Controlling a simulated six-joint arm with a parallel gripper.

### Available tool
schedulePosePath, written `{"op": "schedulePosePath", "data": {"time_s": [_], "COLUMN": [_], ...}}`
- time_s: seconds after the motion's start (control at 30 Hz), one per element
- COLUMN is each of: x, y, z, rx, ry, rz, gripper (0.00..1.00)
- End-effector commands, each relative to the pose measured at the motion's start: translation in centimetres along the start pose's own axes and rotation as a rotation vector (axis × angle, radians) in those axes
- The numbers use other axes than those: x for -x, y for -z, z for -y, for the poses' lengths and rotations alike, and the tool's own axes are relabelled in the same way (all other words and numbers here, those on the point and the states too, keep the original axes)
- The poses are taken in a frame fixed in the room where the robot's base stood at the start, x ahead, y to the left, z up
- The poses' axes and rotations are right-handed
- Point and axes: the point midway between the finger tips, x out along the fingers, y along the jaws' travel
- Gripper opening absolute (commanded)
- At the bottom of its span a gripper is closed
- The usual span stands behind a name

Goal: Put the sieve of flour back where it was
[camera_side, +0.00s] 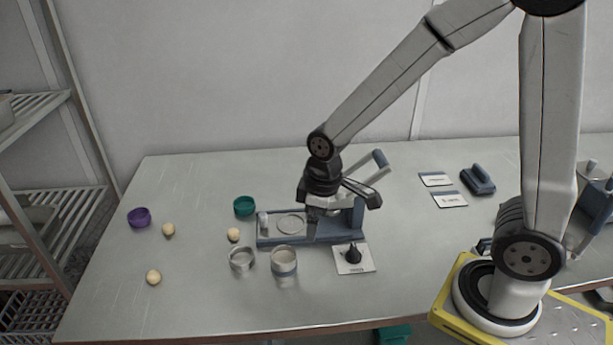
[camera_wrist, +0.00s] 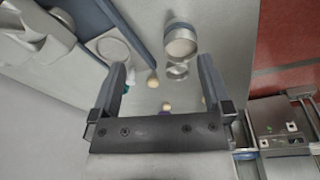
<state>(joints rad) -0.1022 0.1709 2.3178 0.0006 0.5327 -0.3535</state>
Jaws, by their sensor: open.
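A round pot with a blue-grey band and pale, flour-like contents (camera_side: 284,262) stands upright on the table in front of the blue base. It also shows at the top of the wrist view (camera_wrist: 180,42). A shallow metal ring (camera_side: 242,260) stands just left of it, and shows in the wrist view (camera_wrist: 177,71). I cannot tell for sure which of these is the sieve. My gripper (camera_side: 313,226) is over the blue base (camera_side: 268,242), behind and right of the pot. In the wrist view my gripper (camera_wrist: 161,66) has its fingers wide apart, with nothing held between them.
The base has an empty-looking round place (camera_side: 291,223). A white card with a black cone-like piece (camera_side: 353,254) lies right of the pot. Green (camera_side: 244,206) and purple (camera_side: 139,217) bowls and several pale balls (camera_side: 153,277) are on the left.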

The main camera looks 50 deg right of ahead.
Motion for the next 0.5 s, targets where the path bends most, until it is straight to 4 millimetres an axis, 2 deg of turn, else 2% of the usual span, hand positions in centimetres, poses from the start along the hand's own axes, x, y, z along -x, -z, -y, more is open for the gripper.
{"op": "schedulePosePath", "data": {"time_s": [0.03,0.2,0.33,0.5], "x": [0.2,0.4,0.4,0.4], "y": [-1.3,-4.5,-5.8,-6.2], "z": [-0.3,-0.8,-0.8,-0.8], "rx": [-0.084,-0.322,-0.425,-0.459], "ry": [-0.009,-0.030,-0.037,-0.038], "rz": [-0.018,-0.075,-0.101,-0.109], "gripper": [1.00,1.00,1.00,1.00]}}
